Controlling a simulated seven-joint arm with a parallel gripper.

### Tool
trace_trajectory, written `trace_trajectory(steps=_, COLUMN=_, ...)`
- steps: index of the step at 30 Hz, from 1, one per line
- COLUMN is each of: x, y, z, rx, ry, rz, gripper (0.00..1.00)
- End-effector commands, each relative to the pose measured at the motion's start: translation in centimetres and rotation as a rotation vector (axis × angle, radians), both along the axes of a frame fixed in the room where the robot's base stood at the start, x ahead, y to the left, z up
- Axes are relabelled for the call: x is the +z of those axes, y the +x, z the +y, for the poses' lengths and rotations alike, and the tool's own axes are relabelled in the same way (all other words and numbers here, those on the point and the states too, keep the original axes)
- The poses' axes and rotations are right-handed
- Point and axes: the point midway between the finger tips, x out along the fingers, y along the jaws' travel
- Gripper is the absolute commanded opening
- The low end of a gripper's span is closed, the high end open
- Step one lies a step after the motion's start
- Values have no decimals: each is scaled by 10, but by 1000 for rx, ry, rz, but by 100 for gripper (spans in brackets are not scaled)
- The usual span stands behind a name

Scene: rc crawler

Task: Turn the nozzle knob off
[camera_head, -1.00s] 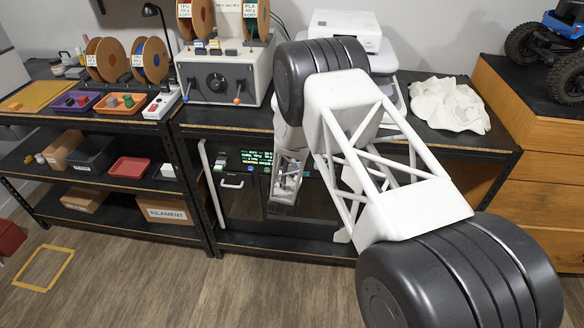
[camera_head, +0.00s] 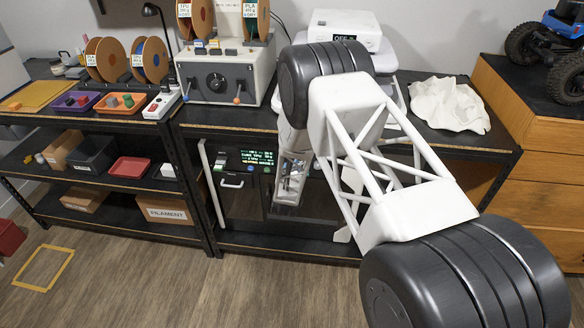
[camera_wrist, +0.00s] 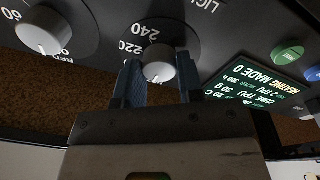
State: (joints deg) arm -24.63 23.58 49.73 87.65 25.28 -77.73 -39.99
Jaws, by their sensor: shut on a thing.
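In the wrist view a white round knob (camera_wrist: 159,66) with a pointer line sits on a dark dial marked 220 and 240. My gripper (camera_wrist: 158,80) has its two blue-grey fingers on either side of this knob, shut on it. The dial's name is not readable here. A second white knob (camera_wrist: 43,31), on a dial marked 60, stands to the left, apart from the fingers. In the head view the dark machine (camera_head: 232,185) with these controls stands under the bench top; my arm hides the knobs and fingertips.
Beside the gripped knob is a lit display (camera_wrist: 262,98) with upside-down text, with a green button (camera_wrist: 287,53) and a blue button (camera_wrist: 313,74) near it. The bench top (camera_head: 450,139) overhangs the machine. A grey control box (camera_head: 222,80) stands on the bench.

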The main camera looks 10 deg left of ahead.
Motion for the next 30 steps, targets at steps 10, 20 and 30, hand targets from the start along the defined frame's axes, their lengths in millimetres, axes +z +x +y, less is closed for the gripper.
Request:
trace_trajectory(steps=10, x=-2, y=-1, z=-1, rx=0, ry=-50, rz=3, gripper=11)
trace_trajectory(steps=20, x=-2, y=-1, z=-1, rx=-1, ry=-49, rz=2, gripper=47)
trace_trajectory(steps=30, x=-1, y=0, z=0, rx=0, ry=-48, rz=1, gripper=60)
